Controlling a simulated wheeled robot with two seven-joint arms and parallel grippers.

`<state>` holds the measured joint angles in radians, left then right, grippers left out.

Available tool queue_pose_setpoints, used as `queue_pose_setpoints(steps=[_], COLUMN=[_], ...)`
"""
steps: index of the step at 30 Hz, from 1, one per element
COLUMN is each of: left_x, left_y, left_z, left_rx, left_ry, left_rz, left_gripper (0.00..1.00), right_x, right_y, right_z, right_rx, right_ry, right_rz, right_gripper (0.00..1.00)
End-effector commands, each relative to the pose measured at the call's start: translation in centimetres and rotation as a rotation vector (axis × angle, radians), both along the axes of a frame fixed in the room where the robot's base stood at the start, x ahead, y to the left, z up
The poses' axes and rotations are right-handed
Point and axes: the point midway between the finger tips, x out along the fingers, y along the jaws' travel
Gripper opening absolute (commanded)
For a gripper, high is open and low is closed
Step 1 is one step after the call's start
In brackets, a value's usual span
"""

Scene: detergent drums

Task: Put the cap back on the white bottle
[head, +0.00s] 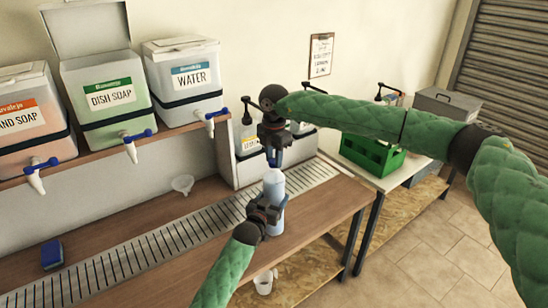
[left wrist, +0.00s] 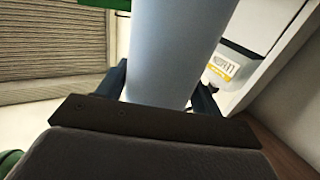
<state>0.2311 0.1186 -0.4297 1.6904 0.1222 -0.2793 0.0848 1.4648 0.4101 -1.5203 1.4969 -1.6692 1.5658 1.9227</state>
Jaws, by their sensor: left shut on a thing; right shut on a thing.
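The white bottle (head: 273,188) stands upright over the front part of the bench, its top facing up. My left gripper (head: 265,210) is shut around the bottle's body from the front. In the left wrist view the bottle (left wrist: 175,50) fills the space between the two dark fingers. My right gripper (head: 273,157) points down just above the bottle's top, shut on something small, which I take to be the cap. The cap is mostly hidden by the fingers, and I cannot tell whether it touches the bottle's mouth.
Drums marked hand soap (head: 30,115), dish soap (head: 103,97) and water (head: 188,82) stand on a shelf, taps forward. A funnel (head: 182,184) and a blue sponge (head: 51,254) lie on the bench. A green crate (head: 372,155) stands right. A white jug (head: 264,283) is below.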

Motion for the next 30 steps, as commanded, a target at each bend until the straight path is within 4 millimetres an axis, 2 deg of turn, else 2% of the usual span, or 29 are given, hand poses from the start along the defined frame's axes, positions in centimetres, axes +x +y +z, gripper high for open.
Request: queue_pose_setpoints(steps=[19,24,30], left_x=[-0.08,-0.09,-0.11], left_y=[-0.06,-0.08,-0.09], left_z=[-0.06,-0.05,-0.05], left_rx=[0.003,0.003,0.003], left_ry=[-0.001,-0.001,-0.001], left_rz=[-0.001,-0.001,-0.001], left_gripper=[0.02,0.02,0.02], right_x=[0.13,0.17,0.20], right_y=[-0.01,-0.05,-0.09], right_z=[-0.03,0.06,0.08], right_rx=[0.003,0.002,0.002], right_ry=[-0.001,-0.002,-0.004], right_rz=[-0.937,-1.074,-1.104], right_gripper=[0.09,0.09,0.09])
